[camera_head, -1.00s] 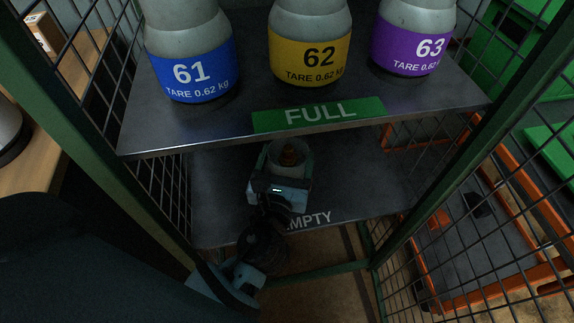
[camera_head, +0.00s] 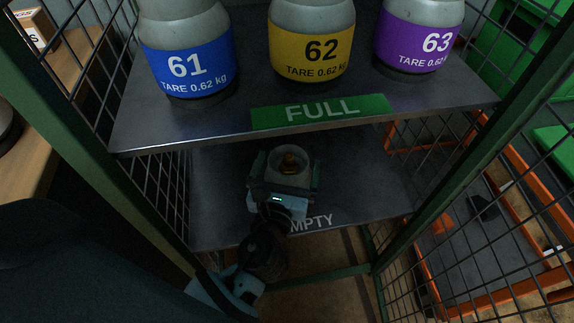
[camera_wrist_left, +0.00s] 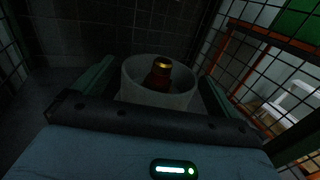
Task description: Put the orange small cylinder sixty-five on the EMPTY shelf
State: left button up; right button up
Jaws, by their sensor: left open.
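The small cylinder (camera_head: 291,175) stands upright on the lower shelf, the EMPTY shelf (camera_head: 365,185). Its pale round collar and brass valve show from above; its coloured band and number are hidden. My left gripper (camera_head: 286,168) is open around it, one finger on each side, with gaps between the fingers and the cylinder. In the left wrist view the cylinder's collar (camera_wrist_left: 150,88) and valve stand between the two spread fingers. My gripper body covers part of the EMPTY label (camera_head: 312,224). My right gripper is not in view.
The FULL shelf (camera_head: 220,122) is above, holding a blue cylinder 61 (camera_head: 187,70), a yellow cylinder 62 (camera_head: 312,58) and a purple cylinder 63 (camera_head: 420,45). Green posts and wire mesh (camera_head: 165,195) enclose the sides. The EMPTY shelf has bare room on both sides.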

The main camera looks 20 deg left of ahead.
pick_arm(q)
jog(key=shift+s+r, duration=0.1)
jog(key=shift+r, duration=0.05)
jog(key=s+d, duration=0.2)
jog(key=s, duration=0.9)
jog(key=shift+s+d, duration=0.2)
jog(key=shift+s, duration=0.1)
